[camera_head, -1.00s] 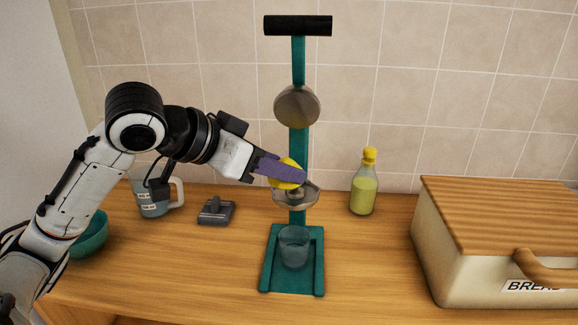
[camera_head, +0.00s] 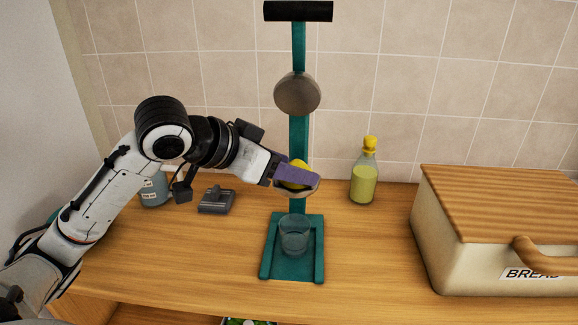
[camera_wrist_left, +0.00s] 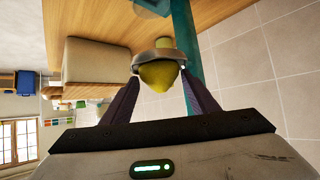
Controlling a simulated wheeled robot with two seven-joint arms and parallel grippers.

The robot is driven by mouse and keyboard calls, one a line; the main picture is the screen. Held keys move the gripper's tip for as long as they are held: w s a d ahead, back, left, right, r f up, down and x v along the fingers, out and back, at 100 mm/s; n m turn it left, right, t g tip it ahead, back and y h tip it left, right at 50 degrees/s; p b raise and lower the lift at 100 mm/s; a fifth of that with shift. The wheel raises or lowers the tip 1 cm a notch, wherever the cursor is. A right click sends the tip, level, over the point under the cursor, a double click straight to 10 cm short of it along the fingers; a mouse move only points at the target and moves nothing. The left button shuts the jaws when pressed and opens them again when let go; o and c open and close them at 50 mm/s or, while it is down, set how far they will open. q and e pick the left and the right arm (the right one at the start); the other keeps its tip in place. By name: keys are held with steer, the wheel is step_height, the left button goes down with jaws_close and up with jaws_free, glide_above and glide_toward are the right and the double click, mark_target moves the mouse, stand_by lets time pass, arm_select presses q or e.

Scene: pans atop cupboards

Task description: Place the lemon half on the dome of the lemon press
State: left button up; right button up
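The teal lemon press (camera_head: 299,140) stands upright on the counter, with a round grey pressing head (camera_head: 297,93) raised above its metal cup (camera_head: 313,189). My left gripper (camera_head: 303,176) is at the cup with its purple fingers around the yellow lemon half (camera_head: 298,166). My right gripper is not in view.
A glass (camera_head: 295,234) stands on the press base. A yellow-capped bottle (camera_head: 364,180) is to the right, then a large bread box (camera_head: 500,200). A mug (camera_head: 154,190) and a small grey object (camera_head: 216,200) are left. The counter front is clear.

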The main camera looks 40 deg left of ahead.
arm_select(q)
steer(key=shift+o, duration=0.5)
steer(key=shift+r, duration=0.1)
steer(key=shift+s+r, duration=0.1)
steer(key=b+v, duration=0.1)
steer(key=v, duration=1)
steer(key=shift+s+r, duration=0.25)
steer(key=shift+s, duration=0.05)
